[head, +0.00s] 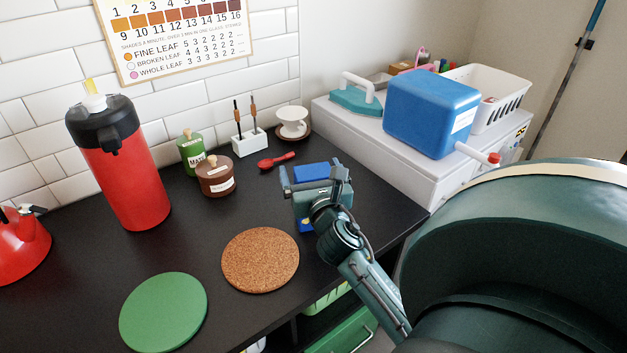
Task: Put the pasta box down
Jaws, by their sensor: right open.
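A blue box, which I take to be the pasta box (312,172), is at my right gripper on the dark counter. A lower part of it with a yellow patch shows below the gripper. My right gripper (314,180) is open, with a finger at either side of the box. The gripper body and wrist hide the middle of the box. I cannot tell whether the fingers touch it. The box seems to rest on the counter, but its base is largely hidden. My left gripper is not in view.
A cork mat (260,260) and a green round mat (163,313) lie in front. A red spoon (277,160), brown jar (216,177), green jar (190,153) and red flask (127,175) stand behind or left. A white unit (400,165) bears a blue container (430,112) at right.

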